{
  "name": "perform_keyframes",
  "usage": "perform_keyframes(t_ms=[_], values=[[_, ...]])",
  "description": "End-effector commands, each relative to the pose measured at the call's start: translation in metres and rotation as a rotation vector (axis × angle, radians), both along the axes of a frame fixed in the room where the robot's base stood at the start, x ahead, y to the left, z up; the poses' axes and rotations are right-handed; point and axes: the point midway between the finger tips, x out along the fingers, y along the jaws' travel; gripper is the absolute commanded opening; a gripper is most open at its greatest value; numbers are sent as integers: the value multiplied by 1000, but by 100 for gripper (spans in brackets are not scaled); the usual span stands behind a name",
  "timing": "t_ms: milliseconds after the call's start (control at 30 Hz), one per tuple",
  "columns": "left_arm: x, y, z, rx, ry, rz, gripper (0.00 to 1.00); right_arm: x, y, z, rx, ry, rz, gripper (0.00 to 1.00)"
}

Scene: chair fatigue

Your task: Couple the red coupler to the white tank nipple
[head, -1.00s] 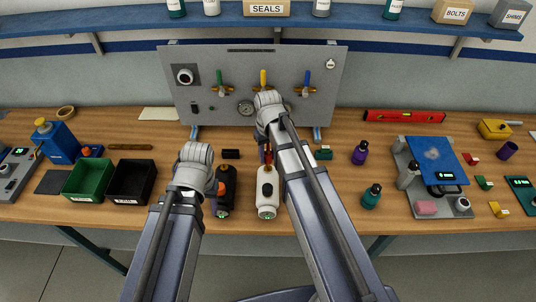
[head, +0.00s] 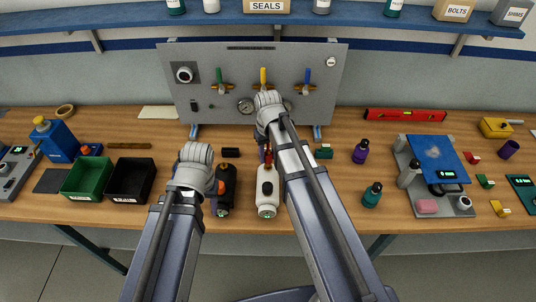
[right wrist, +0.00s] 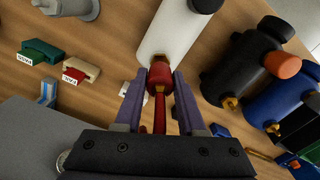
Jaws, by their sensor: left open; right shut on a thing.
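The red coupler (right wrist: 160,76) is between the fingers of my right gripper (right wrist: 158,88), which is shut on it. A red hose (right wrist: 160,112) runs back from it between the fingers. The coupler is in line with the white tank (right wrist: 182,32) and right up at its near end. In the head view the white tank (head: 267,193) lies on the bench below my right gripper (head: 266,148). My left gripper (head: 212,182) is open beside the black tank (head: 227,192), its fingers mostly hidden by my arm.
A grey panel (head: 225,60) with valves stands behind. Green (head: 88,178) and black (head: 130,180) bins are at left. A purple bottle (head: 360,152) stands at right.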

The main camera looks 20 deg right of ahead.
Motion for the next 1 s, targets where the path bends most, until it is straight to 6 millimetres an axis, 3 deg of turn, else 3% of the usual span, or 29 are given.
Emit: perform_keyframes(t_ms=[833,867,1000], values=[[0,0,-22,0,0,0,50,0,0,-22,0,0,0,0],[0,0,-21,0,0,0,50,0,0,-20,0,0,0,41],[0,0,-20,0,0,0,50,0,0,-20,0,0,0,57]])
